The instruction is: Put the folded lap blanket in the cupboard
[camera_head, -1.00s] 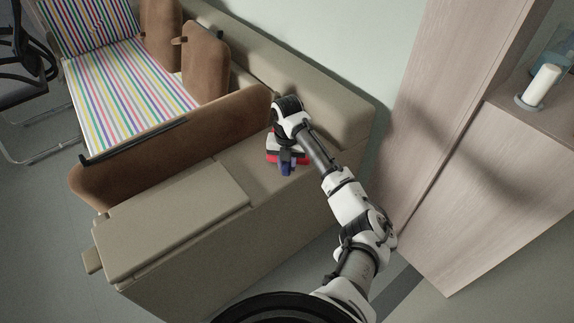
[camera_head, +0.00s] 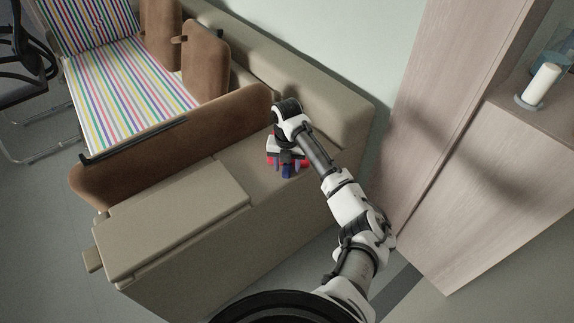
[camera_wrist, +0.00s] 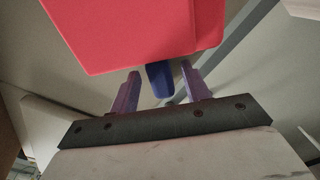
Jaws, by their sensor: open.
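The red folded lap blanket (camera_head: 271,162) lies on the beige sofa bench, mostly hidden under my wrist in the head view. In the wrist view the blanket (camera_wrist: 140,30) fills the top. A dark blue piece (camera_wrist: 160,85), perhaps a strap or handle, sticks out from it. My gripper (camera_head: 287,170) is low over the bench at the blanket. In the wrist view my gripper (camera_wrist: 160,74) is open, with one finger on each side of the blue piece and gaps beside it. The pale wood cupboard (camera_head: 430,90) stands at the right; its inside is not visible.
A brown padded side panel (camera_head: 180,140) borders the bench (camera_head: 175,215) at its left. A striped seat (camera_head: 125,95) lies beyond it. A white candle (camera_head: 540,85) stands on a ledge of the wood unit. Grey floor shows between bench and cupboard.

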